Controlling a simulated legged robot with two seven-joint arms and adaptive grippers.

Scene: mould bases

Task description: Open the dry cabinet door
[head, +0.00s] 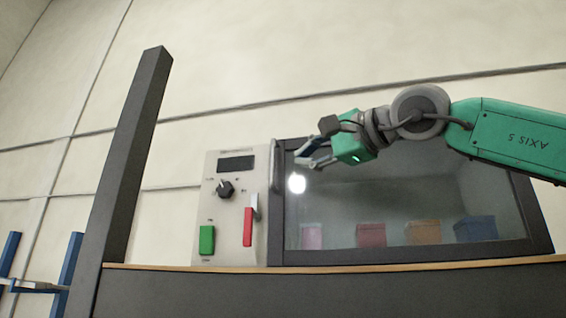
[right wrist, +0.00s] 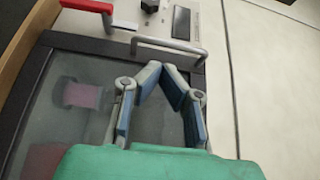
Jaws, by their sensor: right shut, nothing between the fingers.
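The dry cabinet door (head: 400,196) has a dark frame and a glass pane, and it looks closed. Its grey bar handle (head: 275,165) stands upright at the door's left edge; it also shows in the right wrist view (right wrist: 168,46). My right gripper (head: 306,156) is in front of the upper left of the pane, just right of the handle. In the right wrist view its fingertips (right wrist: 163,70) come together close to the handle, not around it. It is shut and empty. My left gripper is not in view.
A control panel left of the door has a black knob (head: 225,188), a red lever (head: 248,226) and a green button (head: 207,240). A dark post (head: 136,155) stands further left. Several coloured boxes (head: 371,235) sit behind the glass. A wood-edged ledge (head: 400,267) runs below.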

